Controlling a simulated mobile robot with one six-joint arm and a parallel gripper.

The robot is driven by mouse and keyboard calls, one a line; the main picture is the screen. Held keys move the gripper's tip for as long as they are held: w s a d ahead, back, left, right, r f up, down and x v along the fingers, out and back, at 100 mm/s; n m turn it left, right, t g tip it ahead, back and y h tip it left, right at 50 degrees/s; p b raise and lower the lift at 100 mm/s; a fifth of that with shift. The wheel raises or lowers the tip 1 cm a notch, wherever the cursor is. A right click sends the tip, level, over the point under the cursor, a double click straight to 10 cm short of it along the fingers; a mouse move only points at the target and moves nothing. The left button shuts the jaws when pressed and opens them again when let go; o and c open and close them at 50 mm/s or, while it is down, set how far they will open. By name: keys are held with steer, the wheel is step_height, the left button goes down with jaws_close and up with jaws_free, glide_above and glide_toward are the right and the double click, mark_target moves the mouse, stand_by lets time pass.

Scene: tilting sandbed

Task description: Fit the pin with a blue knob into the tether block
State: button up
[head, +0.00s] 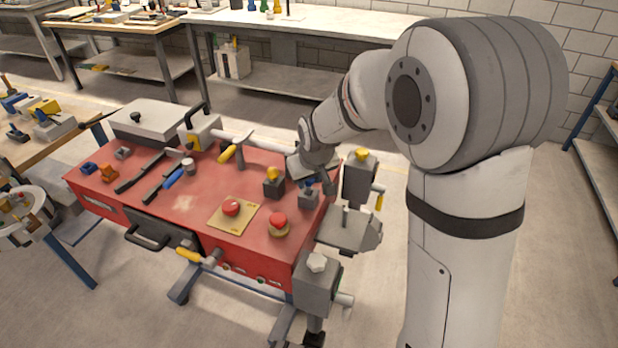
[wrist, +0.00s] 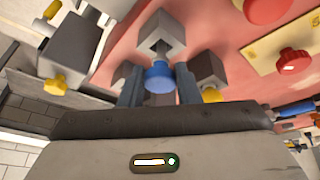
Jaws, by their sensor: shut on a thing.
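The blue knob (wrist: 158,76) of the pin sits between the two fingers of my gripper (wrist: 158,88) in the wrist view. My gripper (head: 318,185) is shut on it, over the right end of the red bench top. A light grey block (wrist: 163,35) with a dark square opening lies just beyond the knob; it looks like the tether block. It also shows in the head view (head: 309,199), directly below the gripper. The pin's shaft is mostly hidden, so I cannot tell whether it is inside the block.
A dark block with a yellow knob (head: 273,185) stands close left of the gripper. Red buttons (head: 231,208) (head: 278,221) are nearer the front. A grey post with a yellow top (head: 359,182) stands right of the bench. Tools and a grey case (head: 150,122) lie further left.

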steer(key=shift+f+b, duration=0.6)
steer(key=shift+f, duration=0.25)
steer(key=o, duration=1.1)
steer(key=shift+o, duration=0.5)
steer(key=o, duration=0.4)
steer(key=shift+r, duration=0.1)
steer(key=shift+r+p, duration=2.55)
steer(key=shift+r, duration=1.45)
